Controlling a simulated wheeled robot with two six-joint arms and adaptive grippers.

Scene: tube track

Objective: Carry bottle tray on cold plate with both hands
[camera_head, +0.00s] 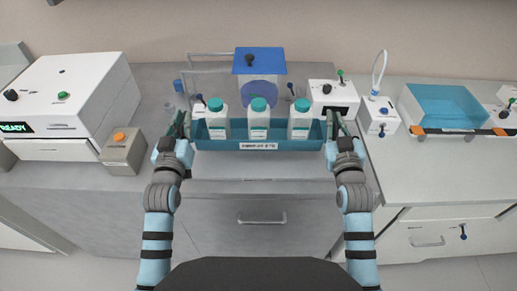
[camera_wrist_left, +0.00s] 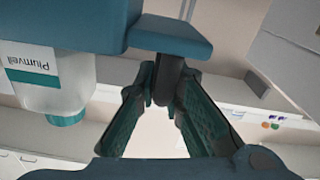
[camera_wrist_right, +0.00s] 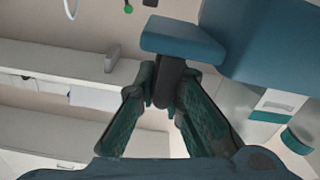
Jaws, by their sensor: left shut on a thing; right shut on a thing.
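The blue bottle tray (camera_head: 215,143) is at the middle of the head view, with a label on its front wall. Three white bottles with teal caps stand upright in it: left (camera_head: 217,127), middle (camera_head: 259,123) and right (camera_head: 300,126). My left gripper (camera_head: 181,124) is shut on the tray's left handle (camera_wrist_left: 168,72). My right gripper (camera_head: 336,124) is shut on the right handle (camera_wrist_right: 167,80). The tray looks level. I cannot tell whether its underside touches anything. I cannot pick out the cold plate for certain.
A white READY device (camera_head: 75,95) and a grey box with an orange button (camera_head: 124,150) stand left. A blue-topped unit (camera_head: 259,62) stands behind the tray. A white box (camera_head: 334,97) and a blue basin (camera_head: 445,103) are right. Bare counter lies in front.

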